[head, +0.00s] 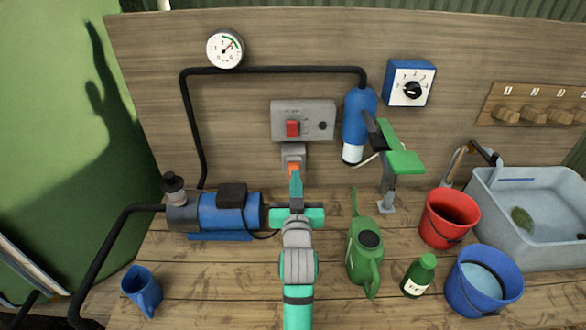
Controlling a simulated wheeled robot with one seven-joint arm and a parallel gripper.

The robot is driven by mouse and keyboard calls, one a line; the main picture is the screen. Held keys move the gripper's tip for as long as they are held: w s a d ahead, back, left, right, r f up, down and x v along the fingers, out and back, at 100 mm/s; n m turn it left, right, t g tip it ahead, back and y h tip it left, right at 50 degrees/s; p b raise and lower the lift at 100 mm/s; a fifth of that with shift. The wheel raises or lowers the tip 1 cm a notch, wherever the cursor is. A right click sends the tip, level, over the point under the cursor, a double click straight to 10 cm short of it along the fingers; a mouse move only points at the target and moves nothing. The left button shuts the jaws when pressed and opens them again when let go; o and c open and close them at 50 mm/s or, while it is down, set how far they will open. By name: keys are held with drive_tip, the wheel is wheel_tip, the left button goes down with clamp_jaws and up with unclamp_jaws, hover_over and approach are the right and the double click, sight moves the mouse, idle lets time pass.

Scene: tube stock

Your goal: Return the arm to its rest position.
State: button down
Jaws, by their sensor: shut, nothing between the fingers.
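My arm reaches up from the bottom middle of the head view. My gripper (295,182) is shut and empty, its teal fingers pointing away toward the wooden back board. The fingertips overlap a small grey and orange piece (293,160) just below the grey switch box (289,107); I cannot tell whether they touch it. The box carries a red switch (292,128) and a dark round knob. The wrist hides part of the bench behind it.
The blue pump (226,211) sits close left of my gripper. A green watering can (366,255) and green bottle (419,275) stand to the right, with red (449,222) and blue (470,290) buckets beyond. A blue jug (142,290) stands front left.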

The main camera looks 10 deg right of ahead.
drive_tip(key=shift+s+a+f, duration=0.1)
drive_tip(key=shift+s, duration=0.25)
drive_tip(key=shift+n+g+y, duration=0.3)
drive_tip(key=shift+g+y, duration=0.2)
drive_tip(key=shift+g, duration=0.2)
drive_tip(key=s+a+f, duration=0.2)
drive_tip(key=s+f, duration=0.4)
drive_tip(key=s, duration=0.1)
drive_tip(key=s+a+f, duration=0.2)
drive_tip(key=s+f, duration=0.4)
drive_tip(key=s, duration=0.1)
drive_tip(key=s+a+f, duration=0.3)
drive_tip(key=s+f, duration=0.3)
drive_tip(key=s, duration=0.1)
drive_tip(key=shift+s+f, duration=0.2)
drive_tip(key=shift+f, duration=0.2)
drive_tip(key=s+a+y, duration=0.1)
drive_tip(key=s+a, duration=0.1)
drive_tip(key=s, duration=1.1)
drive_tip(key=s+a+n+g, duration=0.1)
drive_tip(key=s+a, duration=0.1)
drive_tip(key=s, duration=1.1)
drive_tip(key=shift+s+a+f+y, duration=0.25)
drive_tip(key=shift+s+y, duration=0.05)
drive_tip(key=shift+y, duration=0.1)
